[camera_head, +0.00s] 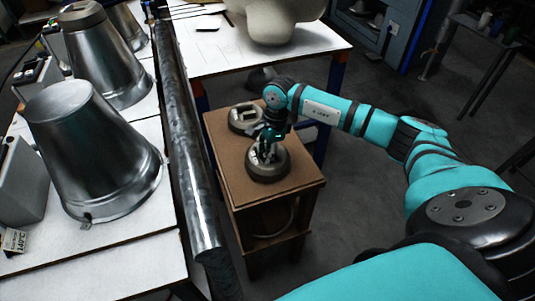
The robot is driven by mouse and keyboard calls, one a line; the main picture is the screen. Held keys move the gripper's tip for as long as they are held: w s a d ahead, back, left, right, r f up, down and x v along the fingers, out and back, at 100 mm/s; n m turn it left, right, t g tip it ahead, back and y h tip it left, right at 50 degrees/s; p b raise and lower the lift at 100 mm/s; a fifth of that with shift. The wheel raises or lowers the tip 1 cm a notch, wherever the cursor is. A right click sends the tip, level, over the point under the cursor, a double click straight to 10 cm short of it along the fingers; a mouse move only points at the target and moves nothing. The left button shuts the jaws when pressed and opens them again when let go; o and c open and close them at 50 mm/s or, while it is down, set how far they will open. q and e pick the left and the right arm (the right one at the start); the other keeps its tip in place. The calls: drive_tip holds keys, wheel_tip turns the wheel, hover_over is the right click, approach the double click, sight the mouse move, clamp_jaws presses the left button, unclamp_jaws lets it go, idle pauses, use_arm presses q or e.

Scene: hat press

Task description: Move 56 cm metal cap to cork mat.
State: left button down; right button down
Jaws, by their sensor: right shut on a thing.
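My right gripper (267,152) points down over the brown-topped stand and is shut on a round grey metal cap (269,170), at the cap's top. The cap is level, at the front part of the stand's top; I cannot tell whether it rests there or hangs just above. A second similar cap (235,122) sits at the back of the same top, partly behind my arm. The plain brown top (223,140) looks like the cork mat. Size markings on the caps are too small to read. My left gripper is not in view.
A metal cone (95,150) with a bare top stands on the white table at left. Another cone (105,60) behind it carries a cap (82,15). A thick metal bar (185,140) runs along that table's edge. A white table (225,55) stands behind.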

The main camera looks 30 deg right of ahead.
drive_tip(key=shift+r, duration=0.1)
idle(0.3)
drive_tip(key=c, duration=1.1)
unclamp_jaws()
drive_tip(key=shift+c, duration=0.2)
drive_tip(key=shift+s+f, duration=0.15)
drive_tip(key=shift+f, duration=0.05)
drive_tip(key=shift+r+p, duration=0.45)
drive_tip(key=shift+r, duration=0.3)
drive_tip(key=shift+d+r+p, duration=0.15)
drive_tip(key=shift+r+p, duration=0.75)
drive_tip(key=shift+r, duration=0.65)
drive_tip(key=shift+d+r+p, duration=0.15)
drive_tip(key=shift+r+p, duration=0.7)
drive_tip(key=shift+r, duration=0.7)
